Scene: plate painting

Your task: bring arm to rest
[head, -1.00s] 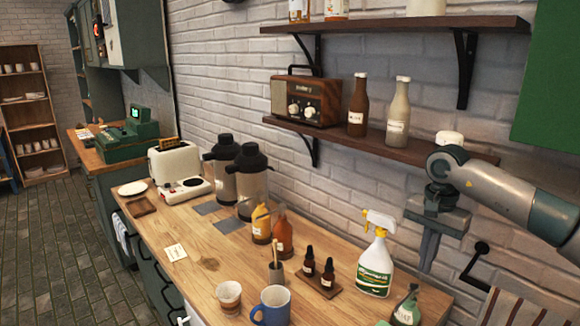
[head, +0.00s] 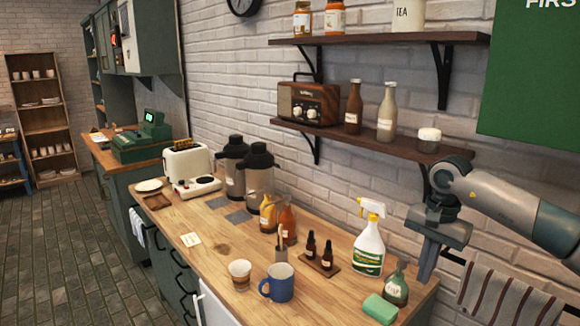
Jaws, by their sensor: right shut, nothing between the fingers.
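My right arm comes in from the right edge of the head view. Its gripper (head: 426,264) points down over the right end of the wooden counter (head: 215,258), in front of the brick wall. The gripper is shut with nothing between its fingers. It is to the right of the white spray bottle (head: 369,247) and above and right of the small green bottle (head: 396,286). My left gripper is not in view.
A green sponge (head: 380,309), a blue mug (head: 279,284) and a cup (head: 240,274) stand near the counter's front edge. Dropper bottles (head: 327,256) stand mid-counter. A striped towel (head: 505,298) hangs at lower right.

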